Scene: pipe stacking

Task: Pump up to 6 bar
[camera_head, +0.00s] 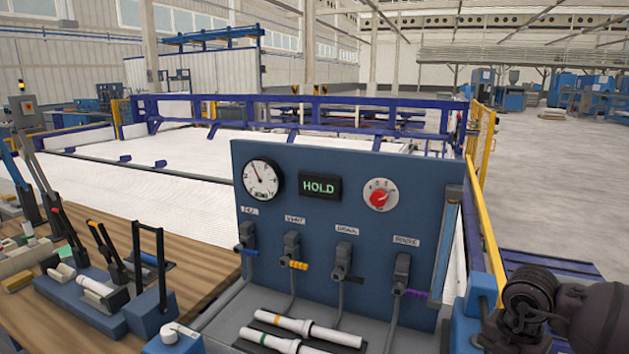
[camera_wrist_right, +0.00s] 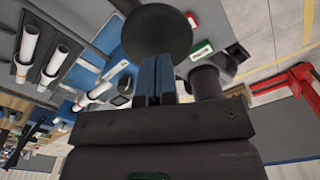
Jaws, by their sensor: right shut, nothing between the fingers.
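A blue test panel (camera_head: 330,240) stands in front of me. Its round white gauge (camera_head: 262,180) has a needle pointing up and left; its numbers are too small to read. A display (camera_head: 320,186) reads HOLD in green, and a red dial knob (camera_head: 380,196) sits to its right. My right gripper (camera_wrist_right: 158,76) is shut and empty in the right wrist view, with its fingers close to a dark round disc (camera_wrist_right: 157,32); I cannot tell whether they touch. My right arm shows at the lower right in the head view, its fingertips hidden. My left gripper is not in view.
Several small labelled valves with coloured rings (camera_head: 292,248) line the panel's lower half. White pipes (camera_head: 285,330) lie on the tray below. A wooden bench (camera_head: 205,262) with lever tools is at left. In the wrist view, green (camera_wrist_right: 202,50) and red (camera_wrist_right: 191,19) small parts sit near the disc.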

